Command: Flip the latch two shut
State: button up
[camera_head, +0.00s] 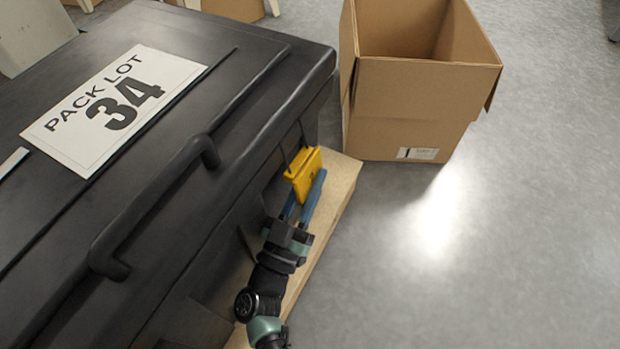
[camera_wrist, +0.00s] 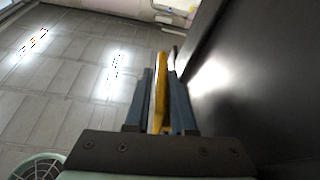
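The latch (camera_head: 303,175) is a yellow tab on the front side of the black case (camera_head: 262,150), near its far right corner, and it sticks out from the wall. My gripper (camera_head: 308,192) has two blue fingers, one on either side of the latch's lower part. The fingers stand apart with a narrow gap. In the wrist view the latch (camera_wrist: 159,95) shows as a thin yellow strip between the fingertips (camera_wrist: 160,72). I cannot tell whether either finger touches it. The fingers hide part of the latch's lower end.
The case has a raised bar handle (camera_head: 150,205) and a "PACK LOT 34" label (camera_head: 113,108) on top. It stands on a wooden base (camera_head: 340,180). An open cardboard box (camera_head: 405,105) stands behind on the right. The grey floor at right is clear.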

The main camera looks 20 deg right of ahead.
grip_shut()
jog(key=shift+w+a+f+m+g, duration=0.15)
jog(key=shift+m+g, duration=0.15)
jog(key=shift+m, duration=0.3)
jog(key=shift+o, duration=2)
grip_release()
